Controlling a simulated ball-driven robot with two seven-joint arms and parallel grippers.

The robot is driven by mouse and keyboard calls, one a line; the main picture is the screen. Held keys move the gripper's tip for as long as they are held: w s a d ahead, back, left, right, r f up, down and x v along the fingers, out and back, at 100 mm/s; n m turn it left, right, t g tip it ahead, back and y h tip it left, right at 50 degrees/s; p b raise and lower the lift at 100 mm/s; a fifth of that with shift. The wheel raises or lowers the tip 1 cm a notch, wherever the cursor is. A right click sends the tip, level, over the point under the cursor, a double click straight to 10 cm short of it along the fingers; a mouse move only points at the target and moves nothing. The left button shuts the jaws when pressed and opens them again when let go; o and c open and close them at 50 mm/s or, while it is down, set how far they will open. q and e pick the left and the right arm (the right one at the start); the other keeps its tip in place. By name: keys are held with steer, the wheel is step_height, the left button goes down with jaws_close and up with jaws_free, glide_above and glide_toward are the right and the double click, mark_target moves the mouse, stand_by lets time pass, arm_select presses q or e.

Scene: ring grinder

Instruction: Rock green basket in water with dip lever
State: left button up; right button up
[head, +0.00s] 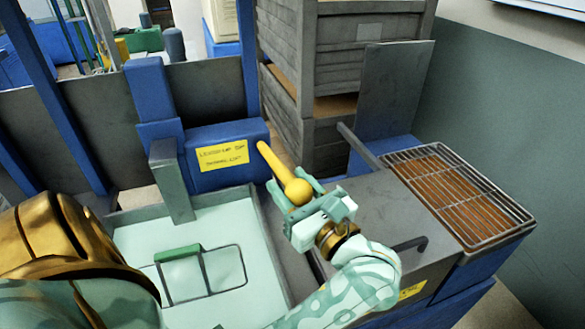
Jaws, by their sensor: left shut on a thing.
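The dip lever (273,163) is a yellow rod with a ball knob. It slants out from a blue housing (222,172) with a yellow label. My left gripper (318,204) is shut at the knob end of the lever, and its fingers partly hide the grip. The basket, with a green bar (178,253) and a thin dark wire frame (243,268), lies in the pale water tank (215,222). My left arm hides part of the tank's near side. How deep the basket sits in the water is hard to tell. My right gripper is out of the picture.
A wire rack (458,195) over a brown surface stands on the right. A dark bent handle (410,244) sticks up from the grey cabinet beside my left wrist. Grey slatted crates (343,48) stand behind the lever. A grey post (172,181) rises at the tank's back edge.

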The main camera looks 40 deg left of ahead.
arm_select(q)
steer(key=o, duration=1.3)
steer(key=shift+r, duration=0.1)
steer(key=shift+o, duration=0.2)
